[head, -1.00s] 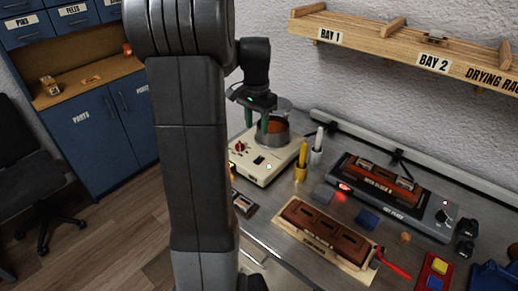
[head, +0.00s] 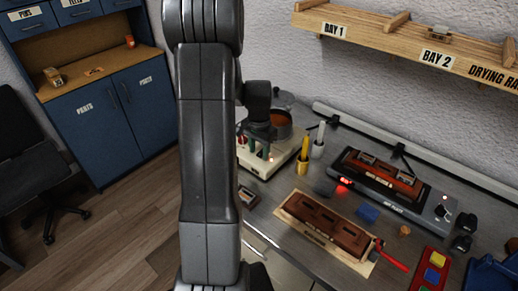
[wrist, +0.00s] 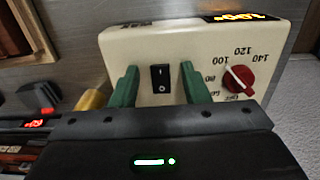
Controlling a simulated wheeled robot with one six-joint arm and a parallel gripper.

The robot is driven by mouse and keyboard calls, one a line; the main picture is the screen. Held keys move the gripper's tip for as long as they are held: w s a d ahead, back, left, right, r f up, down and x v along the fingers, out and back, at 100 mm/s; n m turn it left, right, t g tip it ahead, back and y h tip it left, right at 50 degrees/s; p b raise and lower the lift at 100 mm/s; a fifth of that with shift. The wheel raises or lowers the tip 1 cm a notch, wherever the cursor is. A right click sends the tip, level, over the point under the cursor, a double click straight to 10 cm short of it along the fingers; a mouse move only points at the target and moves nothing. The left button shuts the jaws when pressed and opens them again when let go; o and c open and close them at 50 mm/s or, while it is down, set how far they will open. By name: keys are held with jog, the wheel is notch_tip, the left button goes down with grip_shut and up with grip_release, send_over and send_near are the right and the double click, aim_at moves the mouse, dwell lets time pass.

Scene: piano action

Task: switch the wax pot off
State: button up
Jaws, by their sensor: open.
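The wax pot has a cream base (head: 252,165) with a metal pot (head: 281,120) of orange wax at its back. In the wrist view its cream control panel (wrist: 190,40) shows a black rocker switch (wrist: 160,80), a red dial (wrist: 238,79) with numbers, and a lit amber display (wrist: 240,17). Which side of the rocker is pressed I cannot tell. My gripper (wrist: 160,88) is open and empty, its green fingers either side of the switch in that view. In the head view my gripper (head: 261,150) is over the base's front and hides much of the panel.
A yellow cup (head: 302,167) and a white cup (head: 318,145) with upright sticks stand right of the wax pot. A brown block on a board (head: 325,228) and a hot plate (head: 385,190) with a red light lie farther right. A shelf (head: 400,40) hangs above.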

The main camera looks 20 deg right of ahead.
grip_shut()
jog(key=shift+w+d+r+g+y+p, duration=0.1)
jog(key=shift+d+r+g+y+p, duration=0.15)
jog(key=shift+p, duration=0.35)
jog(key=shift+w+r+g+y+p, duration=0.15)
jog(key=shift+y+p, duration=0.2)
jog(key=shift+p, duration=0.25)
jog(key=shift+d+f+g+y+p, duration=0.1)
jog(key=shift+f+g+y+p, duration=0.25)
jog(key=shift+y+p, duration=0.3)
jog(key=shift+r, duration=0.1)
grip_release()
